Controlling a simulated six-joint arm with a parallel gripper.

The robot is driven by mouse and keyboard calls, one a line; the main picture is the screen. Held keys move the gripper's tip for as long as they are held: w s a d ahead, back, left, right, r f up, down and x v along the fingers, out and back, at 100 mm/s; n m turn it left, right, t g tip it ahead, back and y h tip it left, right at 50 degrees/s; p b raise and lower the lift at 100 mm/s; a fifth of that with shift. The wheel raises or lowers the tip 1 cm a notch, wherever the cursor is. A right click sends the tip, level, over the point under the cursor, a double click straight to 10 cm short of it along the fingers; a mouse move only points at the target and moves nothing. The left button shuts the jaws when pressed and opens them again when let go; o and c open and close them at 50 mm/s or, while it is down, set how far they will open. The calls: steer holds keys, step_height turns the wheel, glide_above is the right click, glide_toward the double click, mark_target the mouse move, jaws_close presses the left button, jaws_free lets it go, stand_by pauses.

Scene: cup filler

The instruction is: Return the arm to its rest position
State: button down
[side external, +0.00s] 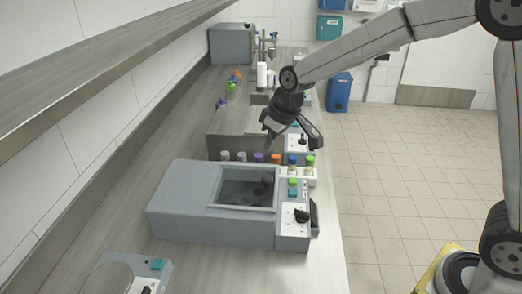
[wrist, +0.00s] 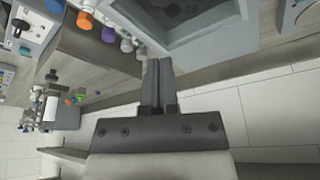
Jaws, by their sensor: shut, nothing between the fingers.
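My gripper (side external: 268,128) hangs from my arm above the bench, over the row of capped vials and behind the grey machine with the window. In the wrist view, its two fingers (wrist: 157,65) lie side by side, shut, with nothing between them. The fingers appear apart from the vials and the machine. My arm reaches in from the right side of the side view.
The grey machine (side external: 180,205) stands on the bench, with a row of vials, including an orange-capped one (side external: 276,158), behind it. Coloured caps (side external: 230,86) lie farther back. A shelf (side external: 110,70) runs along the left wall. The tiled floor (side external: 390,180) is open to the right.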

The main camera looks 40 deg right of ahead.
steer(key=s+d+f+m, duration=0.1)
steer(key=s+d+f, duration=0.2)
steer(key=s, duration=0.6)
steer(key=s+d+f+m+g+h, duration=0.1)
steer(key=s+f, duration=0.4)
steer(key=s, duration=0.5)
steer(key=shift+s+d+m, duration=0.25)
steer(key=shift+d+m, duration=0.35)
steer(key=shift+d, duration=0.3)
